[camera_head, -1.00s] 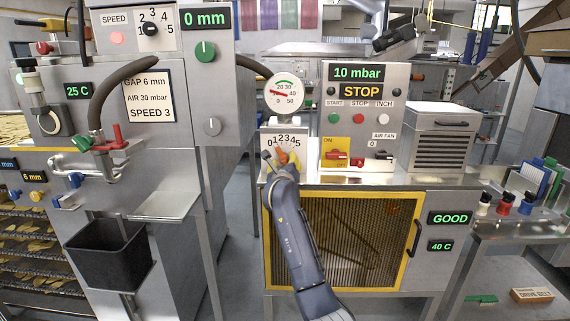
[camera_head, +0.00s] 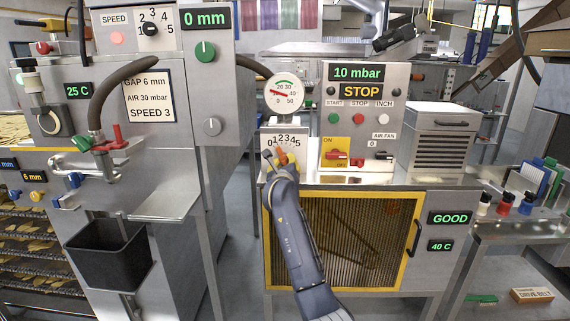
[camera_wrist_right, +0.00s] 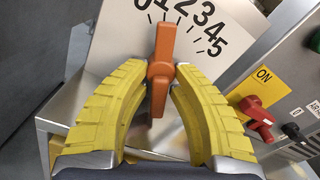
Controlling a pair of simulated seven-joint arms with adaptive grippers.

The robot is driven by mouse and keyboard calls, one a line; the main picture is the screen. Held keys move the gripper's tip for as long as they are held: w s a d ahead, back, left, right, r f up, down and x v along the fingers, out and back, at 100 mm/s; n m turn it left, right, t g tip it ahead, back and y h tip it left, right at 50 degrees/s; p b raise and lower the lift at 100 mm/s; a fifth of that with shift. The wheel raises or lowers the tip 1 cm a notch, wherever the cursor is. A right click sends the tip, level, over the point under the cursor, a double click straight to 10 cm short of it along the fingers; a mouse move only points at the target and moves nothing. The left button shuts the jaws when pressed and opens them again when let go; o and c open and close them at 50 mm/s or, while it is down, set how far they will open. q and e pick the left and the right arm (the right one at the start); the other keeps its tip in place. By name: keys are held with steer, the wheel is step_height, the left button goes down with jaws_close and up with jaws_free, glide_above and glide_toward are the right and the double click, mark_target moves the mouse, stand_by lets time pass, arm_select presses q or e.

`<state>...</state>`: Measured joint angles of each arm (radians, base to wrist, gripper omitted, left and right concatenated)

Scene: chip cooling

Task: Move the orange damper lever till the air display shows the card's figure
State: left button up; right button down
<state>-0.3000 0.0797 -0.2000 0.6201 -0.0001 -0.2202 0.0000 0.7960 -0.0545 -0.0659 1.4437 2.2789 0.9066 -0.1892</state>
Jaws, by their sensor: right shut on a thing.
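The orange damper lever (camera_head: 281,156) stands in front of a white scale plate (camera_head: 285,139) marked 0 to 5. The air display (camera_head: 357,72) reads 10 mbar. The card (camera_head: 149,96) reads gap 6 mm, air 30 mbar, speed 3. My left gripper is out of view.
A round gauge (camera_head: 285,94) stands above the scale plate. Right of the lever are a red switch (camera_head: 338,155) on a yellow ON plate and an air fan switch (camera_head: 383,155). A sign (camera_head: 361,91) reads STOP. A grey drawer box (camera_head: 441,140) stands further right.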

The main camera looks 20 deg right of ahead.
steer(key=shift+w+a+m, duration=0.1)
steer(key=shift+a+m, duration=0.05)
steer(key=shift+m, duration=1.35)
steer(key=shift+a+m, duration=0.1)
steer(key=shift+m, duration=1.4)
steer(key=c, duration=1.3)
jaws_free()
steer(key=shift+o, duration=0.2)
steer(key=v, duration=1.2)
